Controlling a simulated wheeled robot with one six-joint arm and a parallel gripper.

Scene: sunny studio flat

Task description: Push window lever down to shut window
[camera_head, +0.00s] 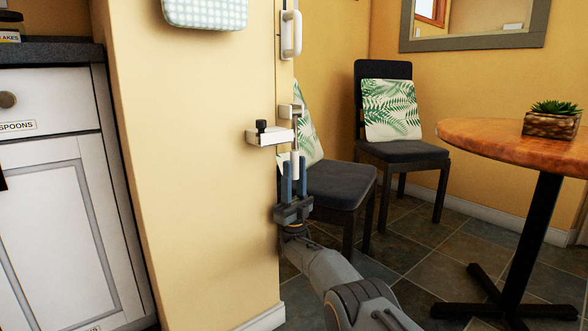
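My gripper (294,166) points upward beside the end of the yellow wall, with its two blue-grey fingers a narrow gap apart. A pale upright rod (295,147) hangs below a small white bracket (291,111) and lines up with the gap between the fingers. I cannot tell whether the fingers grip the rod or only stand in front of it. A white looped handle (291,34) is higher up on the same wall edge, well above my gripper. No window pane is clearly visible, and I cannot tell for sure which fitting is the window lever.
A small white ledge with a black knob (261,127) juts from the wall, left of the rod. A dark chair (340,186) stands close behind my gripper, another (383,70) farther back. A round wooden table (485,138) is at right. Tiled floor between is clear.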

